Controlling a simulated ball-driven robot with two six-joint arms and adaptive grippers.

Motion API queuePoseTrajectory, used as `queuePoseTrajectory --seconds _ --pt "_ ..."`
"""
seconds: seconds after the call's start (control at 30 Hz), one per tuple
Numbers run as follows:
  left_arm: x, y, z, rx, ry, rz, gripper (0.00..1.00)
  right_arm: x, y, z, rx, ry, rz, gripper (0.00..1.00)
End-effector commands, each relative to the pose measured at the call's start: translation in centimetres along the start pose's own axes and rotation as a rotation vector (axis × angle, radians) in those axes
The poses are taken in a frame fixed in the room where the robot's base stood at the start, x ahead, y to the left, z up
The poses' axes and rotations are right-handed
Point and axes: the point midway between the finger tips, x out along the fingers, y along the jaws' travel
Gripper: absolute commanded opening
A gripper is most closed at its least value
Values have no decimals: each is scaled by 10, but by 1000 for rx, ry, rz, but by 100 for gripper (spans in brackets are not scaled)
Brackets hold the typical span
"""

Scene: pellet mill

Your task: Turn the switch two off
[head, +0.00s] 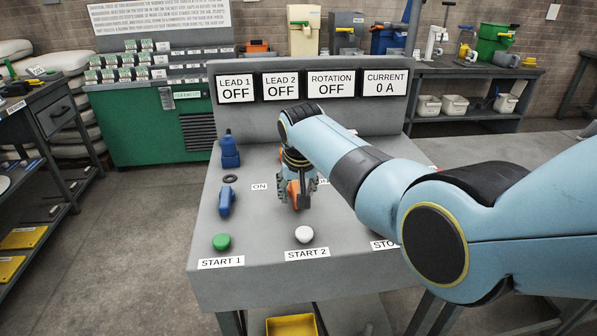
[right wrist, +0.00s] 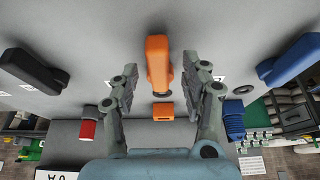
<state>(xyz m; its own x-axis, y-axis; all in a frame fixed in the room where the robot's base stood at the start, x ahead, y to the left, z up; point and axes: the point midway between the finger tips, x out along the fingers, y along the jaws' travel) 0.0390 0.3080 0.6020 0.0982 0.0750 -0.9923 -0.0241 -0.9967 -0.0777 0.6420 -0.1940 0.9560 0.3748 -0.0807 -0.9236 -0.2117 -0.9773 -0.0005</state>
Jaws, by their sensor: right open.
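The orange switch (head: 293,196) is on the sloped grey console, behind the white button marked START 2. My right gripper (head: 297,188) reaches down over it and partly hides it. In the right wrist view the orange switch handle (right wrist: 158,62) lies between the two fingers of my right gripper (right wrist: 162,76). The fingers are open, with a gap on each side of the handle. An ON label (head: 259,187) lies left of the switch; another label to its right is mostly hidden. The LEAD 2 display (head: 281,86) reads OFF. My left gripper is not in view.
A blue switch (head: 226,200) stands left and a dark switch (right wrist: 30,70) shows in the wrist view. A green button (head: 221,241) and white button (head: 304,234) sit near the front edge.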

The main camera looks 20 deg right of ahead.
Motion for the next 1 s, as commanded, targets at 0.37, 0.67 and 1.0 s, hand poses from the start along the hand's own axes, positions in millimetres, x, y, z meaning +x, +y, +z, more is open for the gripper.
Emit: queuePoseTrajectory --seconds 0.37,0.67,1.0 --pt "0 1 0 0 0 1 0 -71 -1 0 1 2 -2 46" --pt "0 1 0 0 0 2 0 -100 0 1 0 -1 -1 46" --pt "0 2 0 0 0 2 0 -101 0 0 0 -1 -1 46"
